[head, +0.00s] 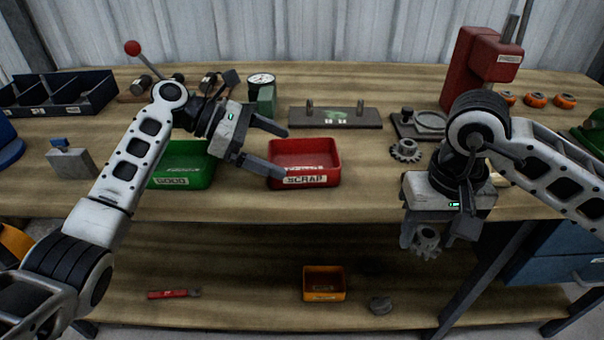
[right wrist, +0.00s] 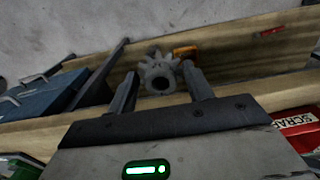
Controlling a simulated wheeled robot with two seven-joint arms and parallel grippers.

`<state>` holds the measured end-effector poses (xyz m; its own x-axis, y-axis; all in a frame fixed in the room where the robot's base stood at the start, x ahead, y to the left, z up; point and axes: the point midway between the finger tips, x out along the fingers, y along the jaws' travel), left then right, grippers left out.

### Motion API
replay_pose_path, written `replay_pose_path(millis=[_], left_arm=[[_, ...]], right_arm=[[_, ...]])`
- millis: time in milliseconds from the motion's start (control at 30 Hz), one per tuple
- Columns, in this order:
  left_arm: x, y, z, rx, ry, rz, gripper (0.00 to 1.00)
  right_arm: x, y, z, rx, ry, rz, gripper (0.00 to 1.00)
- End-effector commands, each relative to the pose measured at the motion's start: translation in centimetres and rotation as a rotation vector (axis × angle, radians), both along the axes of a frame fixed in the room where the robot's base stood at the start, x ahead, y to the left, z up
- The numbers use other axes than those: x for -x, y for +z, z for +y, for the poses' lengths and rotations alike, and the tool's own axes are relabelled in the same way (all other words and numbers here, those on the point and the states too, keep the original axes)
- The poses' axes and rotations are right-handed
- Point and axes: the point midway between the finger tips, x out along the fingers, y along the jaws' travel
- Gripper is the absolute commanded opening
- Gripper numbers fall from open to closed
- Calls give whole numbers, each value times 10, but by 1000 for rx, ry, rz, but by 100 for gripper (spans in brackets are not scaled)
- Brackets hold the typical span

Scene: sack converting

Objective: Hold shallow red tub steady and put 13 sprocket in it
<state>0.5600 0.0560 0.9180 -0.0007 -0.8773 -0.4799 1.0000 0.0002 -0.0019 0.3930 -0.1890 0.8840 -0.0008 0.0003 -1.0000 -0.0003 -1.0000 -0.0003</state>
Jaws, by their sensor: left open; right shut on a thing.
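The shallow red tub (head: 303,150), labelled SCRAP, sits on the bench top near the middle of the head view; its corner shows at the right edge of the right wrist view (right wrist: 296,124). My left gripper (head: 283,153) is open, with its fingers at the tub's left side; I cannot tell whether they touch it. My right gripper (head: 432,238) is shut on a grey toothed sprocket (head: 427,242), held in front of the bench's front edge, to the right of the tub. The held sprocket shows between the fingers in the right wrist view (right wrist: 159,76). Another sprocket (head: 405,150) lies on the bench right of the tub.
A green tub (head: 182,176) labelled GOOD stands left of the red tub. A flat plate with pegs (head: 335,117) lies behind it. A red press (head: 480,65) stands at the back right. The lower shelf holds a small orange bin (head: 324,294).

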Motion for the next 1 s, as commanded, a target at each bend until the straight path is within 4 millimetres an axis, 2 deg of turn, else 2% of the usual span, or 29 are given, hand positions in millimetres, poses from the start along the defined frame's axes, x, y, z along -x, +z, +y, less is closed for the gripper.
replay_pose_path(millis=[33,67,133,233,500,800,867,900,1000], left_arm=[[0,-11,-8,0,-3,-4,100],[0,-13,-12,0,-2,-4,100],[1,-6,-21,2,-2,2,100],[1,-12,-31,1,0,1,100],[0,-23,-45,0,0,-1,100],[0,-25,-46,0,0,-1,100],[0,-25,-46,0,0,-1,83],[0,-25,-46,0,0,-1,78],[0,-25,-46,0,0,-1,78]], right_arm=[[0,-15,0,0,0,-1,20],[0,-19,0,0,0,-1,20],[-1,-1,0,-1,-1,-3,20],[0,5,0,-1,0,-2,20],[0,9,0,0,0,-1,20],[0,9,0,0,0,-1,20],[0,9,0,0,0,-1,20],[0,9,0,0,0,-1,20],[0,9,0,-1,0,-1,20]])
